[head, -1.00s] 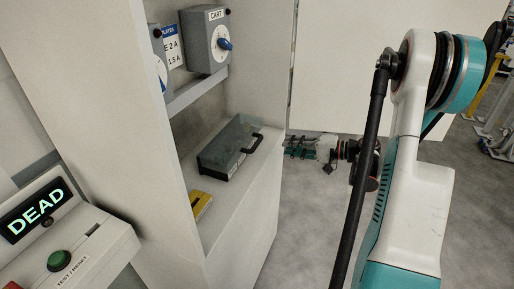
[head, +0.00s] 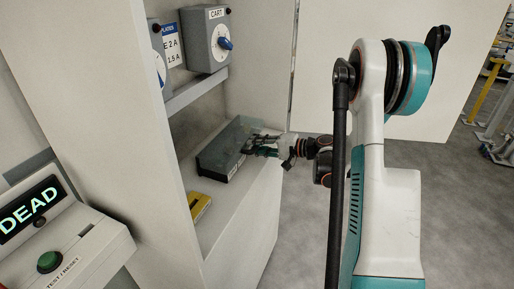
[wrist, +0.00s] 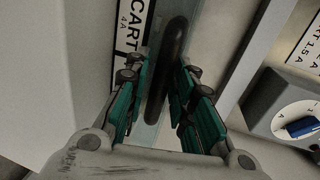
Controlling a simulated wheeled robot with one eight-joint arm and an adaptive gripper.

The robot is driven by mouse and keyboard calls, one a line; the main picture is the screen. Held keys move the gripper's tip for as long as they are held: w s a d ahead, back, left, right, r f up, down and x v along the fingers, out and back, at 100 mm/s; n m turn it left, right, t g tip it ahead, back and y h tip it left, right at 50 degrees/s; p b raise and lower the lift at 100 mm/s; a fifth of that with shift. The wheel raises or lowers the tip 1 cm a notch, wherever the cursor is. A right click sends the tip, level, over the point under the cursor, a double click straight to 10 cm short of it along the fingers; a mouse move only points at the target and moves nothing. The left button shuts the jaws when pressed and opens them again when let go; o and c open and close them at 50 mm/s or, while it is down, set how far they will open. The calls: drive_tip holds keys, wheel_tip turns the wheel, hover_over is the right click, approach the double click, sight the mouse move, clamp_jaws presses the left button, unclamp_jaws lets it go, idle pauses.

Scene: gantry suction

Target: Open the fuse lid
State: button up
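The fuse box (head: 214,165) is a dark grey block on the shelf of the white cabinet, with a see-through lid (head: 238,132) on top that looks shut. My gripper (head: 256,150) is at the box's right side and hides the lid's black handle in the head view. In the wrist view the black handle (wrist: 168,62) runs lengthwise between the two teal fingers of my gripper (wrist: 165,72). The fingers are apart, one on each side of the handle, with gaps showing. A "CART 4A" label (wrist: 132,40) lies beside the left finger.
A yellow block (head: 201,206) sits on the shelf in front of the box. A grey dial unit marked CART (head: 207,42) hangs above; a dial also shows in the wrist view (wrist: 296,122). A console reading DEAD (head: 45,225) stands at the lower left. Open floor lies right of the cabinet.

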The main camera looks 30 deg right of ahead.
clamp_jaws()
drive_tip(key=shift+a, duration=0.1)
drive_tip(key=shift+r+p, duration=0.55)
drive_tip(key=shift+p, duration=0.1)
drive_tip(key=w+a+r+g+h+p, duration=0.3)
drive_tip(key=w+r+g+h+p, duration=0.1)
drive_tip(key=r+p, duration=0.3)
drive_tip(key=w+a+r+g+h+p, duration=0.3)
drive_tip(key=w+r+g+h+p, duration=0.1)
drive_tip(key=r+g+p, duration=0.3)
drive_tip(key=shift+w+a+r+h+p, duration=0.35)
drive_tip(key=shift+r+p, duration=0.25)
drive_tip(key=shift+p, duration=0.4)
